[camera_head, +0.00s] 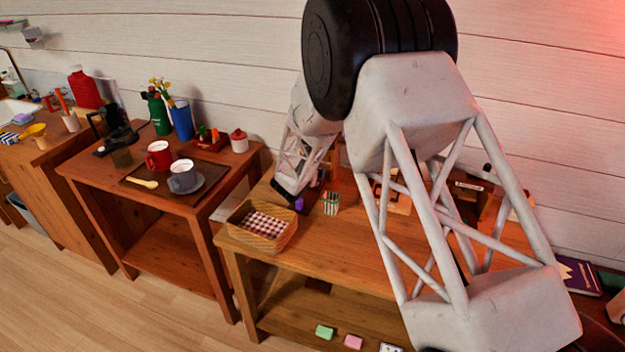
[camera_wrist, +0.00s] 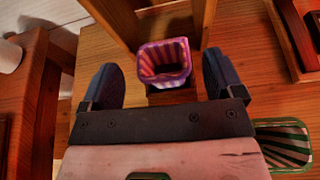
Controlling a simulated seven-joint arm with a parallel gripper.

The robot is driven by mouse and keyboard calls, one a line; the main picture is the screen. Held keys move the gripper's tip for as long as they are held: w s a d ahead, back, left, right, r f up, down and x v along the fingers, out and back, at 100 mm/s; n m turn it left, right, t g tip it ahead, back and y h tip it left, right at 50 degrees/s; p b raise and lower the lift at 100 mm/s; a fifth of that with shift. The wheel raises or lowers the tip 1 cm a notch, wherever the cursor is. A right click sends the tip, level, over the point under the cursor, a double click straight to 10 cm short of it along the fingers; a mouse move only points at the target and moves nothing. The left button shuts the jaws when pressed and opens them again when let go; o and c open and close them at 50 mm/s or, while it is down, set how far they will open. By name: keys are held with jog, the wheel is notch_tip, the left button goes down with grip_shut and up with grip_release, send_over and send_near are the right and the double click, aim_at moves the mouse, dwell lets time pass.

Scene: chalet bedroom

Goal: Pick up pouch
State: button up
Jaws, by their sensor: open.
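A small purple and pink striped, open-topped pouch (camera_wrist: 165,57) stands upright on the wood in the wrist view. It appears between the two dark fingers of my gripper (camera_wrist: 160,66), which is open with space on both sides of it. I cannot tell how far below the fingertips it is. In the head view a small purple patch (camera_head: 299,204) shows beside the lower end of my arm, and my fingers are hard to make out there.
Wooden uprights (camera_wrist: 202,20) stand close behind the pouch. A wicker basket (camera_head: 262,226) with a checked cloth sits at the table's left front. My arm hides much of the right side.

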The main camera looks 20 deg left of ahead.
jog(key=shift+f+x, duration=0.15)
jog(key=shift+x, duration=0.55)
jog(key=shift+f+x, duration=0.15)
jog(key=shift+x, duration=1.5)
jog(key=c, duration=1.1)
jog(key=shift+o, duration=0.2)
jog(key=shift+r, duration=0.1)
notch_tip(320, 180, up, 28)
